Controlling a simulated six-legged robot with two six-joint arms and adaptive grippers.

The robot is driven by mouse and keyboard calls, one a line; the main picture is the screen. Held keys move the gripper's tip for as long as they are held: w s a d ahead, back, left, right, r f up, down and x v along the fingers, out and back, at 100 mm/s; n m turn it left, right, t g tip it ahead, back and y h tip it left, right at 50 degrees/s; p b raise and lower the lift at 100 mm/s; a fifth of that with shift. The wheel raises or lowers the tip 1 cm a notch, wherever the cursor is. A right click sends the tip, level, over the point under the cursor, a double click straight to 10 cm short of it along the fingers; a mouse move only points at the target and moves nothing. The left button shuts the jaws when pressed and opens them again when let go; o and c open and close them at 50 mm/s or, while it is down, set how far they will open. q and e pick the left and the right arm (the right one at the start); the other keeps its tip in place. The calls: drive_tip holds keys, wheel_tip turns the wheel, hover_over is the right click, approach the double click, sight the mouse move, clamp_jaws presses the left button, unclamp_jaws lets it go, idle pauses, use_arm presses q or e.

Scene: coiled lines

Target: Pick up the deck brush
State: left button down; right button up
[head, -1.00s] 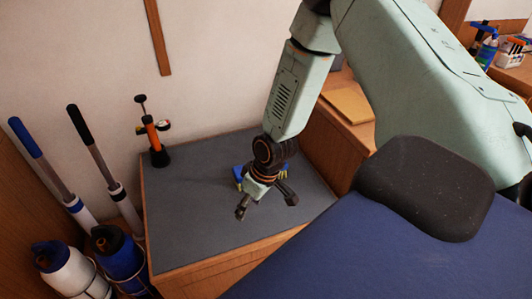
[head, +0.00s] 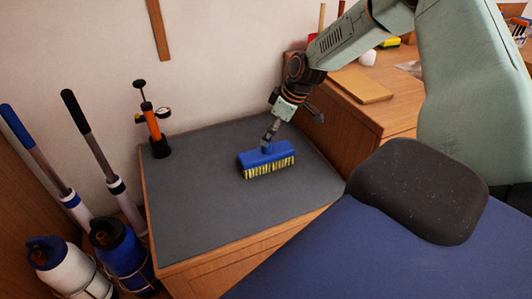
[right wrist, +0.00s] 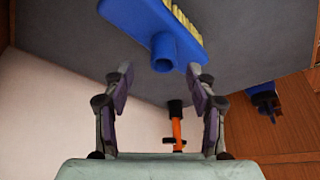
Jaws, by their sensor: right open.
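The deck brush (head: 266,156) is a blue block head with yellow bristles. It lies on the grey-topped bench, bristle side toward the front, with a short blue socket on its back side. My right gripper (head: 290,124) is just behind it, fingers apart and empty; one finger overlaps the socket in the head view. In the right wrist view the brush (right wrist: 150,22) is at the top, its round open socket facing the gap between the open fingers (right wrist: 160,80), apart from both. My left gripper is not in view.
The grey bench top (head: 200,200) is clear around the brush. A black and orange pump (head: 153,125) stands at its back left corner. Two poles and two bottles (head: 120,250) stand left of the bench. A wooden desk (head: 345,115) adjoins on the right, with a tan board (head: 358,85).

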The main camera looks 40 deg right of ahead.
sight(267, 154)
drive_tip(key=shift+a+f+b, duration=0.25)
drive_tip(key=shift+f+b, duration=0.15)
drive_tip(key=shift+f, duration=0.1)
drive_tip(key=shift+a+f+b, duration=0.2)
drive_tip(key=shift+f+b, duration=0.2)
drive_tip(key=shift+f, duration=0.1)
drive_tip(key=shift+w+d+f+b, duration=0.1)
drive_tip(key=shift+w+f+b, duration=0.15)
drive_tip(key=shift+f, duration=0.3)
drive_tip(key=shift+w+d+f+b, duration=0.15)
drive_tip(key=shift+f+b, duration=0.15)
drive_tip(key=shift+f, duration=0.2)
drive_tip(key=shift+w+a+f, duration=0.1)
drive_tip(key=shift+w+f, duration=0.05)
drive_tip(key=shift+f, duration=0.05)
drive_tip(key=shift+a, duration=0.15)
drive_tip(key=shift+a+r, duration=0.15)
drive_tip(key=shift+r, duration=0.25)
drive_tip(key=shift+d+f, duration=0.2)
drive_tip(key=shift+f, duration=0.1)
drive_tip(key=c, duration=0.4)
drive_tip(key=shift+a+r, duration=0.15)
drive_tip(key=shift+r, duration=0.05)
drive_tip(key=c, duration=0.4)
drive_tip(key=shift+f, duration=0.1)
clamp_jaws()
